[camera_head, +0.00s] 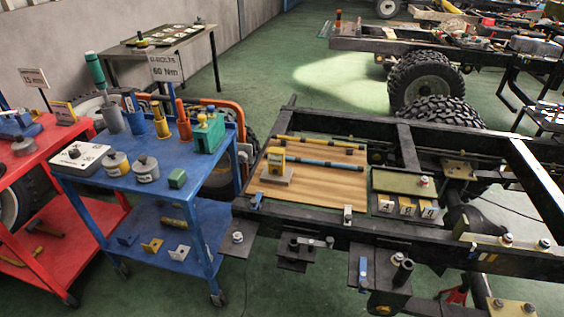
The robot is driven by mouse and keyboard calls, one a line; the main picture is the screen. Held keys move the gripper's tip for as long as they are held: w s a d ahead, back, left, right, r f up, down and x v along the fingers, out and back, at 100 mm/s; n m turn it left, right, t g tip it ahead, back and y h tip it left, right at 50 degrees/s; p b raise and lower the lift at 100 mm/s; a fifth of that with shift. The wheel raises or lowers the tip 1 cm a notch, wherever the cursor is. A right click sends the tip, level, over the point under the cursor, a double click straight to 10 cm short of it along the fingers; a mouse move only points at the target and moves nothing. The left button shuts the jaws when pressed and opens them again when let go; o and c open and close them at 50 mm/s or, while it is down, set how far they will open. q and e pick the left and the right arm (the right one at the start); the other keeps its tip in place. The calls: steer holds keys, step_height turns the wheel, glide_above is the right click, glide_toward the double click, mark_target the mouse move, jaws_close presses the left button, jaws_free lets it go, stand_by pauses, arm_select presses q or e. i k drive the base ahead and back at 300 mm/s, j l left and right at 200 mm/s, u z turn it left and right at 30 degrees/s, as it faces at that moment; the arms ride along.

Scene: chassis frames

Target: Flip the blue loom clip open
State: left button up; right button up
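A small blue piece (256,201), which looks like the blue loom clip, sits on the near left corner of the black chassis frame (330,232). It is too small to tell whether it is open or shut. A similar pale grey piece (348,214) stands farther right on the same rail. Another upright blue piece (363,268) is on a dark plate below the rail; I cannot tell what it is. Neither of my grippers shows in the head view, and nothing is seen touching the blue pieces.
A blue cart (150,182) with tools stands left, beside a red cart (40,150). Bolts and brackets jut from the near rail.

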mark_target(255, 202)
steer(key=i+j+z, duration=0.3)
steer(key=i, duration=0.2)
steer(key=i+j+z, duration=0.15)
steer(key=i+z, duration=0.15)
steer(key=i, duration=0.15)
